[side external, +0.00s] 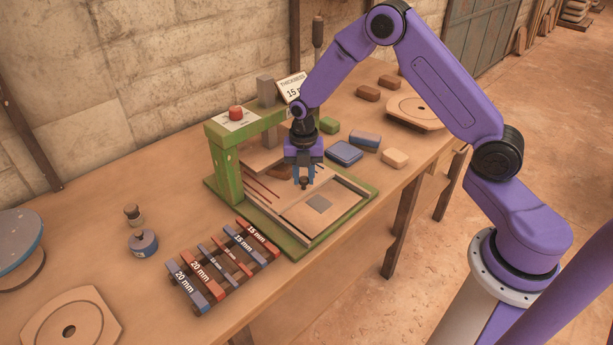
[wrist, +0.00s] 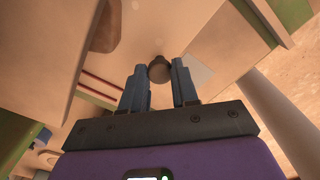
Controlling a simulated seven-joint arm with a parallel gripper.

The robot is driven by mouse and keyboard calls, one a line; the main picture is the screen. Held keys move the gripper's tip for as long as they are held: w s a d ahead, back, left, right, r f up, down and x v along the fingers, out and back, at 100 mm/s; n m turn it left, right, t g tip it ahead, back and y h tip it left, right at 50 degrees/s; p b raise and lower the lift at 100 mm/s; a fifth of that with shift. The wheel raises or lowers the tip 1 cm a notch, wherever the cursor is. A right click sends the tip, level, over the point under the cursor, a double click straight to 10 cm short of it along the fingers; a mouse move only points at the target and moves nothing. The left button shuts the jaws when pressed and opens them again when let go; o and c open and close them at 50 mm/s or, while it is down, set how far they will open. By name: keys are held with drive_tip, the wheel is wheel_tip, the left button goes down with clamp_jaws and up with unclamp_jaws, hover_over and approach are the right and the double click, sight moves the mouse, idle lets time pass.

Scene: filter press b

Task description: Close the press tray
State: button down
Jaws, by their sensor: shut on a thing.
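The green press (side external: 228,172) stands on the workbench. Its pale wooden tray (side external: 312,222) sits on rails in the green base, out to the right of the upright frame, with a grey square (side external: 319,203) on it. My gripper (side external: 304,184) is low over the tray. In the wrist view my gripper (wrist: 158,78) is shut on a dark round knob (wrist: 159,68). The tray also shows around the knob in the wrist view (wrist: 215,45). The gripper and wrist hide part of the tray in the side view.
A rack of red and blue spacer bars (side external: 222,265) lies in front of the press. A thickness sign (side external: 292,88) stands behind it. A blue block (side external: 345,153), a tan block (side external: 394,158) and a green block (side external: 329,126) lie to the right, near the press base.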

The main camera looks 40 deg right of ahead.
drive_tip(key=c, duration=0.8)
unclamp_jaws()
drive_tip(key=shift+c, duration=0.2)
drive_tip(key=shift+r, duration=0.1)
wheel_tip(320, 180, up, 17)
drive_tip(key=shift+r, duration=0.1)
